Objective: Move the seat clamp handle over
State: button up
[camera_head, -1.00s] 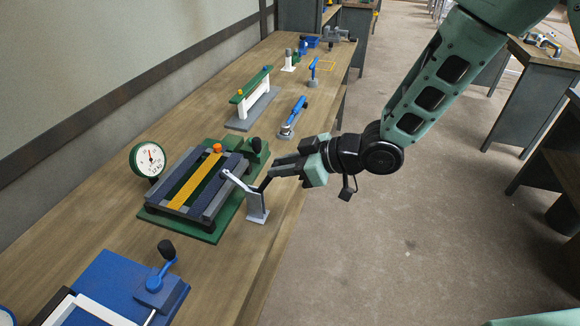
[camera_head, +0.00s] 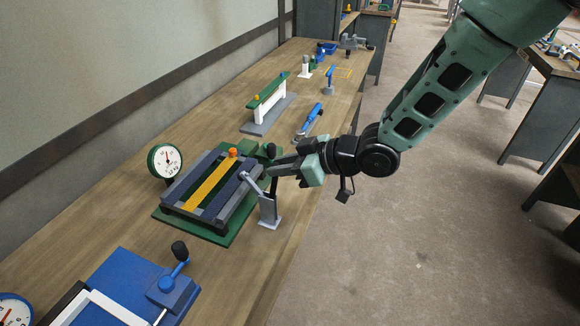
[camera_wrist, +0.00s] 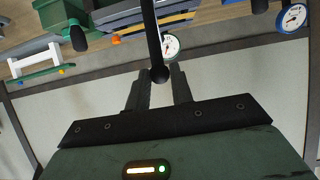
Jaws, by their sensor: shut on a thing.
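The seat clamp is a grey upright stand (camera_head: 269,209) at the front right edge of the green-based seat fixture (camera_head: 210,192). Its light grey arm (camera_head: 251,183) reaches up and left over the fixture's edge. Its black handle (camera_head: 274,190) stands nearly upright from the stand. My gripper (camera_head: 272,170) is shut on the handle's upper end, coming from the right. In the wrist view the black handle (camera_wrist: 151,35) runs down to a rounded end between my fingertips (camera_wrist: 159,82). The fingers partly hide the handle's top in the head view.
A round dial gauge (camera_head: 165,161) stands left of the fixture. A blue fixture (camera_head: 128,284) with a black-knobbed crank is nearer. Behind are a blue-handled clamp (camera_head: 308,122) and a green-and-white rail stand (camera_head: 267,106). The floor right of the bench is free.

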jog(key=shift+w+a+r, duration=0.1)
jog(key=shift+a, duration=0.1)
jog(key=shift+w+a, duration=0.25)
jog(key=shift+a, duration=0.5)
jog(key=o, duration=0.8)
jog(key=shift+o, duration=0.2)
jog(key=v, duration=1.7)
jog(key=s+d+m+g+h, duration=0.2)
jog(key=s+h, duration=0.3)
jog(key=s, duration=0.5)
jog(key=s+d+m+g+h, duration=0.2)
jog(key=s+h, duration=0.4)
jog(key=s, duration=0.5)
jog(key=shift+s+d+m, duration=0.25)
jog(key=shift+d+m, duration=0.25)
jog(key=shift+m, duration=0.6)
